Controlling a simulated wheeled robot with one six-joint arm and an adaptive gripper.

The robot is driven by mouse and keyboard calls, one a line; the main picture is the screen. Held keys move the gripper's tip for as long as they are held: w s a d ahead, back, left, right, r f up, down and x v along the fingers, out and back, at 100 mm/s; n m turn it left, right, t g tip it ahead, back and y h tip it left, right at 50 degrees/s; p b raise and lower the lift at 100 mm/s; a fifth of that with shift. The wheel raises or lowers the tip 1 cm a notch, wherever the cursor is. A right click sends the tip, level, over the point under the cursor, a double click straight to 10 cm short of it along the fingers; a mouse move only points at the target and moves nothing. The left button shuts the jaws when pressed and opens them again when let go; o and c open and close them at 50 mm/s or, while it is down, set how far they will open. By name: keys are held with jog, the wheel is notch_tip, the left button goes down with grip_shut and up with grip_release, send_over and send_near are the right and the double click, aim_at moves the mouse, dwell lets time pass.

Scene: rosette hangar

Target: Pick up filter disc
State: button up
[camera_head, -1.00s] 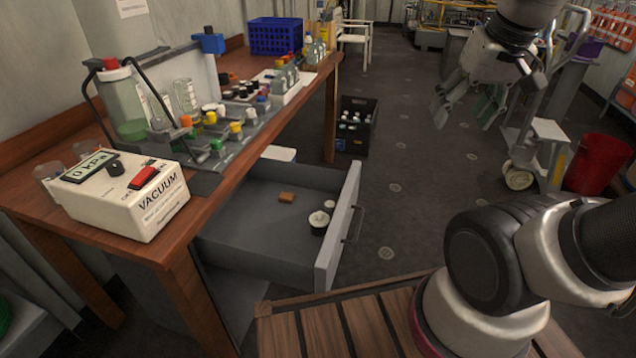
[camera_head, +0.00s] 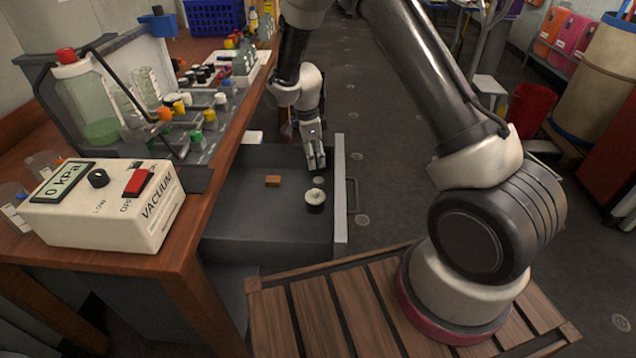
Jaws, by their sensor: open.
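The open grey drawer (camera_head: 255,228) holds three small things. A small pale round piece (camera_head: 319,180), which looks like the filter disc, lies near the drawer's right side. A white-topped round item with a dark side (camera_head: 315,198) stands just in front of it. A small orange-brown block (camera_head: 272,181) lies to their left. My gripper (camera_head: 316,163) points down over the drawer's right part, just above and behind the pale piece. It looks empty, and its fingers appear close together from this angle. I cannot tell the exact height gap.
The drawer's front panel (camera_head: 340,200) stands close to the right of my gripper. The wooden bench (camera_head: 150,250) carries a vacuum box (camera_head: 100,215), a green-liquid bottle (camera_head: 92,105) and several small capped vials. The drawer's left floor is clear.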

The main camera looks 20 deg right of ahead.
send_over(318, 180)
jog(key=a, duration=0.1)
jog(key=shift+m, duration=0.3)
jog(key=f, duration=0.4)
jog(key=shift+w+a+f, duration=0.1)
jog(key=shift+a+f, duration=0.1)
jog(key=shift+f, duration=0.05)
jog(key=f, duration=0.2)
jog(key=d+f, duration=0.1)
jog(key=f, duration=0.2)
jog(key=shift+d, duration=0.15)
jog(key=c, duration=0.9)
